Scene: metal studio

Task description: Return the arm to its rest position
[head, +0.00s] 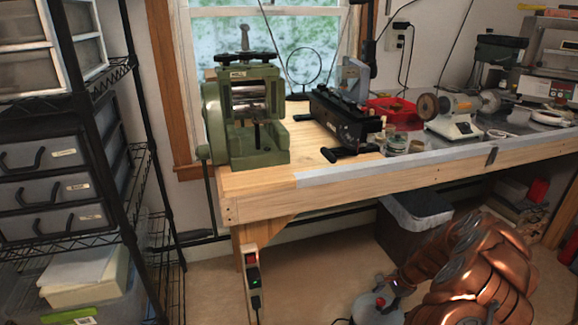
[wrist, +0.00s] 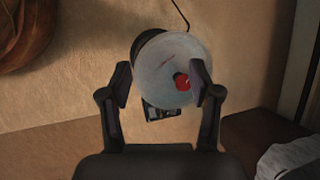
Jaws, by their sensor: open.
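My gripper (wrist: 160,88) shows in the wrist view with its two dark fingers spread apart and nothing held between them. Beyond the fingers is a pale grey round object (wrist: 160,68) with a red knob, partly covered by the right finger. I cannot tell its distance from the fingertips. A grey rounded object with a red part (head: 374,306) shows at the bottom of the head view and may be the same thing. I cannot make out my gripper in the head view.
A wooden workbench (head: 262,183) carries a green rolling mill (head: 255,140) and other tools. A black wire rack (head: 150,240) with drawers stands at left. A bulky copper-coloured object (head: 480,265) is at lower right. Brown floor (head: 215,285) is open before the bench.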

